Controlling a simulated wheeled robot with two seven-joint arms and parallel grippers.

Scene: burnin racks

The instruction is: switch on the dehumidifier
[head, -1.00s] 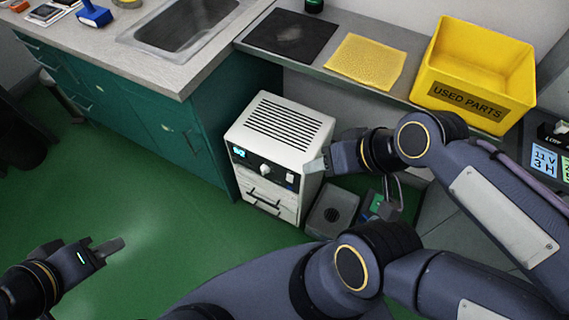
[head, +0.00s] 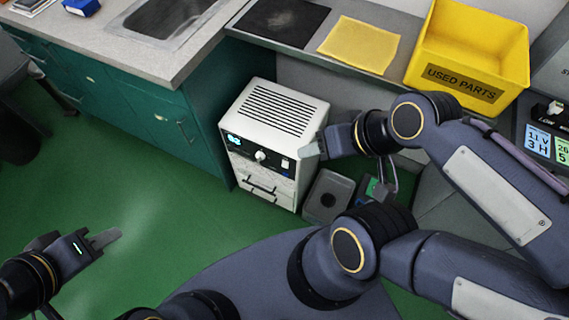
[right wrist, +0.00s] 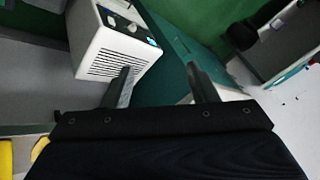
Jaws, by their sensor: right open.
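The dehumidifier (head: 284,108) is a white upright box with a slotted top, standing on the green floor in the head view. Its dark front panel has a lit blue display (head: 234,139), a round white knob (head: 260,155) and a small switch (head: 285,163) with a blue patch. In the right wrist view the dehumidifier (right wrist: 88,38) is at upper left, beyond one finger. My right gripper (head: 314,146) is open and empty by the panel's right edge; its two fingers are apart in the right wrist view (right wrist: 158,72). Contact is unclear. My left gripper (head: 112,239) is low over the floor; its opening is unclear.
Green cabinets (head: 150,115) with a sink stand behind and left. A shelf above holds a black mat (head: 280,22), a yellow sponge sheet (head: 358,45) and a yellow used-parts bin (head: 462,78).

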